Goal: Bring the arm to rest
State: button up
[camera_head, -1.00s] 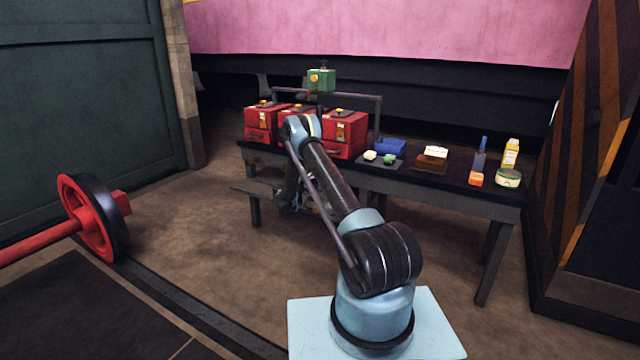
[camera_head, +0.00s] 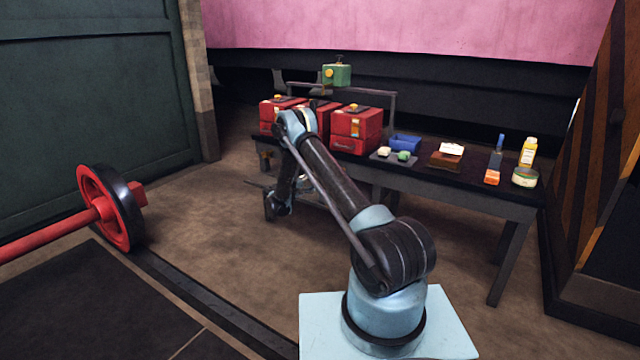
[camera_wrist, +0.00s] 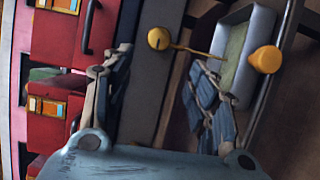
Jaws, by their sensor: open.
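My gripper (camera_head: 276,208) hangs low in front of the left end of the workbench (camera_head: 440,184), small and dark in the head view. In the wrist view my gripper (camera_wrist: 158,78) has its two fingers spread wide apart, with nothing held between them. Red boxes (camera_wrist: 55,112) lie to the left of the fingers in that view. A tray with a greenish inside (camera_wrist: 238,45) and a yellow round knob (camera_wrist: 265,59) show behind and beside the right finger. My arm is bent, with its elbow up in front of the boxes.
Red boxes (camera_head: 356,130), a blue bin (camera_head: 404,144), a brown block (camera_head: 446,158), a yellow bottle (camera_head: 528,152) and a round tin (camera_head: 524,177) stand on the bench. A green box (camera_head: 337,74) is above. A red wheel (camera_head: 104,207) stands left. Floor between is clear.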

dwell(0.3)
jog(key=s+d+r+m+g+y, duration=0.1)
jog(key=s+d+r+g, duration=0.2)
jog(key=r, duration=0.6)
jog(key=s+d+r+m+y, duration=0.1)
jog(key=s+d+r+y, duration=0.15)
jog(key=d+r, duration=0.45)
jog(key=s+d+r+m+g+y, duration=0.1)
jog(key=s+d+r, duration=0.2)
jog(key=s+r, duration=0.45)
jog(key=s+d+r+g+y, duration=0.2)
jog(key=s+r, duration=0.3)
jog(key=s, duration=0.5)
jog(key=s+d+m+g+y, duration=0.15)
jog(key=s+y, duration=0.35)
jog(key=s, duration=1.9)
jog(key=s+a+f+m+y, duration=0.1)
jog(key=s+f, duration=0.3)
jog(key=s, duration=0.5)
jog(key=s+a+f+m+y, duration=0.1)
jog(key=s+a+f, duration=0.3)
jog(key=s, duration=0.6)
jog(key=shift+s+a+f+y, duration=0.15)
jog(key=shift+f+y, duration=0.5)
jog(key=shift+y, duration=0.2)
